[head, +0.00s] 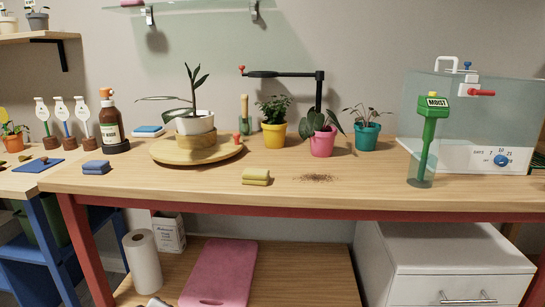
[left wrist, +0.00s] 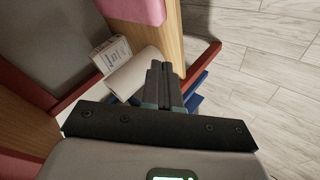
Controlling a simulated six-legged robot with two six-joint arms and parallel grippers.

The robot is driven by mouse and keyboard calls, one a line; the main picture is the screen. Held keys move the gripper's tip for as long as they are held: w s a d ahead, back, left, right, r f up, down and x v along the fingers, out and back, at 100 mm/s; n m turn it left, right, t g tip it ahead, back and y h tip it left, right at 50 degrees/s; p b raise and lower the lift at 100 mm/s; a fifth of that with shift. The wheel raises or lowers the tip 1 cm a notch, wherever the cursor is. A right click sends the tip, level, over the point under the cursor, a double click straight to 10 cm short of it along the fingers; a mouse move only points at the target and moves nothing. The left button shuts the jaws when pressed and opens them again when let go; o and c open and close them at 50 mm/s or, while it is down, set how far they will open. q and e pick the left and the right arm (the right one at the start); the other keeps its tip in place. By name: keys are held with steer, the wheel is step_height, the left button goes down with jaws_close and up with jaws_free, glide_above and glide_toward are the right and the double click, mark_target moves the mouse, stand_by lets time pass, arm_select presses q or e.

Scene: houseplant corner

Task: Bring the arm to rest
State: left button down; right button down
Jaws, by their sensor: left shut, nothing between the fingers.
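My left gripper (left wrist: 163,82) shows in the left wrist view, its two dark fingers together with nothing between them. It is low, away from the bench top, with a paper towel roll (left wrist: 132,74) beyond and beside the fingers. The roll (head: 142,262) also stands on the lower shelf in the head view. My right gripper is in neither view.
The wooden bench top (head: 330,180) carries potted plants, a round wooden turntable (head: 220,154), a yellow sponge (head: 256,177) and a green moisture meter (head: 428,130). A pink mat (head: 220,272) lies on the lower shelf. Bare floor (left wrist: 250,70) is open at right in the wrist view.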

arm_select(q)
steer(key=s+d+f+m+g+h, duration=0.1)
steer(key=s+d+f+m+g, duration=0.15)
steer(key=s+f, duration=0.5)
steer(key=s+d+f+m+g+h, duration=0.1)
steer(key=s+d+f+m+g, duration=0.2)
steer(key=s+f, duration=0.45)
steer(key=s+d+f+m+g+h, duration=0.1)
steer(key=s+d+f+m+h, duration=0.15)
steer(key=s+d, duration=0.4)
steer(key=s+d+f+m+g+h, duration=0.1)
steer(key=s+d+f+m+g, duration=0.2)
steer(key=s, duration=0.7)
step_height(320, 180, up, 30)
steer(key=d+t+p, duration=0.1)
steer(key=p, duration=3)
steer(key=shift+d, duration=0.1)
